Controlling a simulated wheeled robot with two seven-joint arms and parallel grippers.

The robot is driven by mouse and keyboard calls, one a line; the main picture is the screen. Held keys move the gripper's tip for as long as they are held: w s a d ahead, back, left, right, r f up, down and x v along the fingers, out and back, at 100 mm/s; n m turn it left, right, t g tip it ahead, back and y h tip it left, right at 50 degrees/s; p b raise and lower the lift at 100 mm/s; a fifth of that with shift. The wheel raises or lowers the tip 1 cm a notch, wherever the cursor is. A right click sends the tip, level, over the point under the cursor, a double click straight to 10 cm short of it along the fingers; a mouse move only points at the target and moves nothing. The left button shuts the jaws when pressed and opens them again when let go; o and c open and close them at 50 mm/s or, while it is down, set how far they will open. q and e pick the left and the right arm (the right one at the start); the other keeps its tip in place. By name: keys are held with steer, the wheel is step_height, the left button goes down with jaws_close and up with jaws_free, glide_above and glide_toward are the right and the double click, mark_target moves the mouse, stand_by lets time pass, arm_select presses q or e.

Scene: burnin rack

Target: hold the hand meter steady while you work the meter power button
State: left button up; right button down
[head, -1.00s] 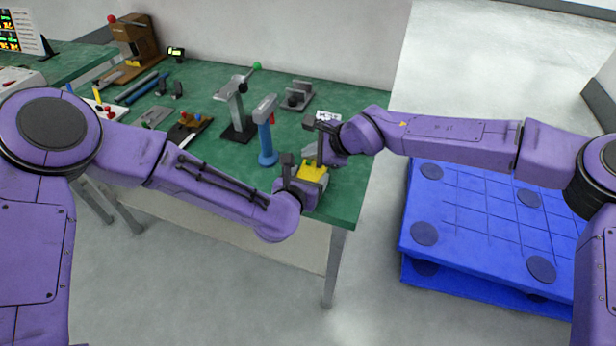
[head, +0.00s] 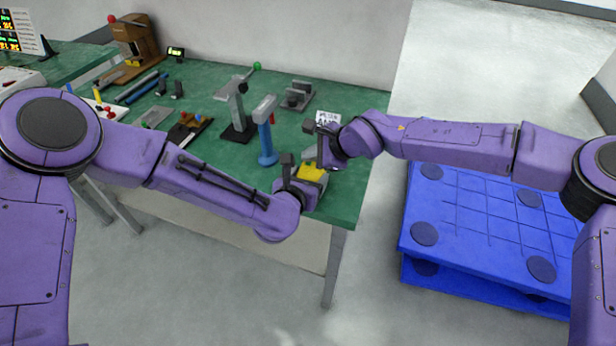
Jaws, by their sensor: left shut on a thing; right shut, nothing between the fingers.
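The hand meter (head: 312,172) is a small yellow and grey body near the right end of the green bench. My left gripper (head: 298,172) is shut on it from the left and front. My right gripper (head: 318,150) is shut and empty just behind and above the meter. The gap between its fingertips and the meter is too small to judge. The meter power button cannot be made out; the grippers cover much of the meter.
A blue-handled upright tool (head: 266,142) stands just left of the meter. A white label card (head: 328,117) is behind my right gripper. A blue pallet (head: 480,220) lies right of the bench (head: 350,190).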

mark_target(312, 166)
steer(key=shift+f, duration=0.1)
steer(key=shift+r, duration=0.55)
arm_select(q)
steer(key=o, duration=1.2)
steer(key=v, duration=1.2)
arm_select(e)
step_height(312, 166, up, 6)
arm_select(q)
steer(key=shift+d, duration=0.1)
